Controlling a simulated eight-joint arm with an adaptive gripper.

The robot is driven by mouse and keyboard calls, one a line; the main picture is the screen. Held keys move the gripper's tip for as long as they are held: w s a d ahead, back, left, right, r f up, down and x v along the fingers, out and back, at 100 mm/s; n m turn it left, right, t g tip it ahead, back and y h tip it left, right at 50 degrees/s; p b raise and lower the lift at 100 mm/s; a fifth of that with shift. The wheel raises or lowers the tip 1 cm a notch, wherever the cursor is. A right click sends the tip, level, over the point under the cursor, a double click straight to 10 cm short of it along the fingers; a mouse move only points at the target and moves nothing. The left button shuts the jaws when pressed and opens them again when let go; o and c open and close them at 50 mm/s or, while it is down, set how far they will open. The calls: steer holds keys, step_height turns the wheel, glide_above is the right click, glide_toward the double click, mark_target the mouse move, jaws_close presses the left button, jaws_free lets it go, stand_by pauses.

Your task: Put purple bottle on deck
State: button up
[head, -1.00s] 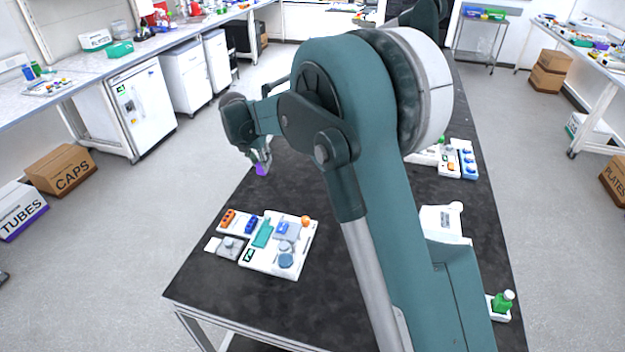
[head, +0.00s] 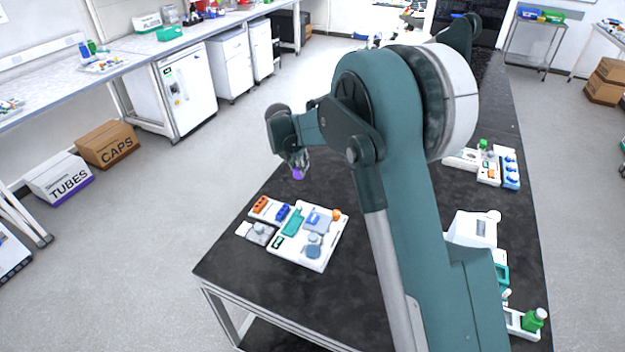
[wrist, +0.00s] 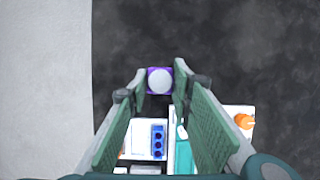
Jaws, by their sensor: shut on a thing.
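My gripper (head: 297,172) is shut on the purple bottle (head: 298,175) and holds it in the air over the dark table, just beyond the deck. In the wrist view the bottle (wrist: 159,81) shows a round pale top with purple around it, between the fingertips of my gripper (wrist: 160,84). The deck (head: 325,247) is a white tray on the near left of the dark table, carrying coloured blocks and round pieces. In the wrist view part of the deck (wrist: 172,140) lies below the bottle, partly hidden by the fingers.
An orange rack (head: 261,203) and a blue rack (head: 283,212) stand at the deck's far left side. A white device (head: 472,230) and a green bottle (head: 534,320) are on the right of the table (head: 385,300). Bare table lies beyond the deck.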

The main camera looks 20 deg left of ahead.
mark_target(298, 174)
steer(key=shift+f, duration=2.15)
steer(key=shift+f, duration=0.1)
steer(key=shift+f, duration=1.8)
steer(key=shift+f+b, duration=0.1)
steer(key=shift+b, duration=0.25)
steer(key=o, duration=0.9)
steer(key=shift+o, duration=0.2)
steer(key=v, duration=1.2)
steer(key=shift+p, duration=0.45)
